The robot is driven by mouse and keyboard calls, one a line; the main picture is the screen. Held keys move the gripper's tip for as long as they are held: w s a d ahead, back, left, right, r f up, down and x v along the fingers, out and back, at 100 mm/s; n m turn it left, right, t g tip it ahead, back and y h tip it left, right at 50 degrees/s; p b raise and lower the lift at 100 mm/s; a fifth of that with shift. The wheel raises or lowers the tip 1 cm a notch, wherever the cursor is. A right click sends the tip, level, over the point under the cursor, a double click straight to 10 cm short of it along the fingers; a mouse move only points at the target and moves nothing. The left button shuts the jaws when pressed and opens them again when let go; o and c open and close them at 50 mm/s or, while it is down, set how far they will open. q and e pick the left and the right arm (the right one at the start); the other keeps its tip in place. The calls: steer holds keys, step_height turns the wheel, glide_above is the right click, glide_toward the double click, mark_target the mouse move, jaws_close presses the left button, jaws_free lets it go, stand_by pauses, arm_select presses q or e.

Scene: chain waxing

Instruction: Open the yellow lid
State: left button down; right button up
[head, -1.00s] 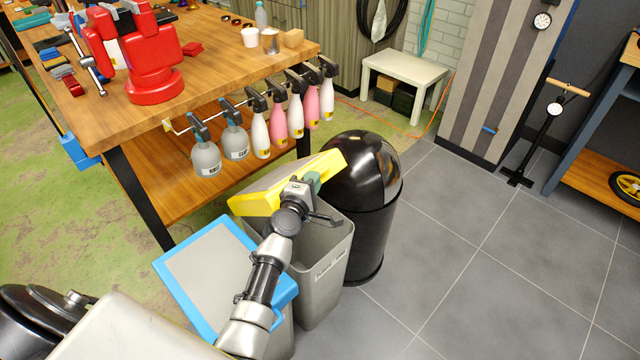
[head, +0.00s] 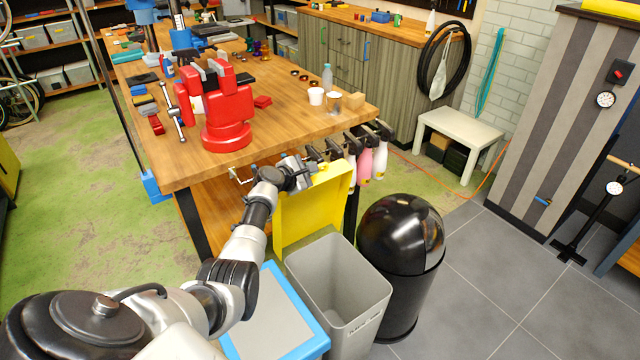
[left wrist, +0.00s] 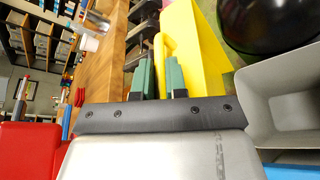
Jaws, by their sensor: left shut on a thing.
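The yellow lid (head: 306,213) stands raised, roughly upright, at the far-left edge of the grey bin (head: 370,302), whose mouth is uncovered and whose visible inside looks empty. My left gripper (head: 303,172) is at the lid's upper edge. In the left wrist view its green fingers (left wrist: 159,78) are shut on a narrow yellow part of the lid (left wrist: 192,50). The grey bin's opening (left wrist: 275,95) shows at the right of that view. My right gripper is in neither current view.
A blue-rimmed bin (head: 306,322) stands left of the grey bin and a black domed bin (head: 400,250) stands right of it. Spray bottles (head: 364,165) hang from the workbench edge (head: 270,165) close behind the lid. Tiled floor (head: 480,270) is clear at right.

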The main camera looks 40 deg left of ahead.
arm_select(q)
steer(key=shift+w+a+n, duration=0.3)
steer(key=shift+a, duration=0.55)
steer(key=c, duration=1.4)
jaws_free()
steer(key=shift+c, duration=0.2)
steer(key=shift+s, duration=0.1)
steer(key=shift+s+r, duration=0.15)
steer(key=shift+s, duration=0.1)
steer(key=p+v, duration=0.1)
steer(key=v, duration=0.9)
steer(key=shift+a+r+p, duration=0.1)
steer(key=shift+a+p, duration=0.05)
steer(key=shift+p, duration=0.2)
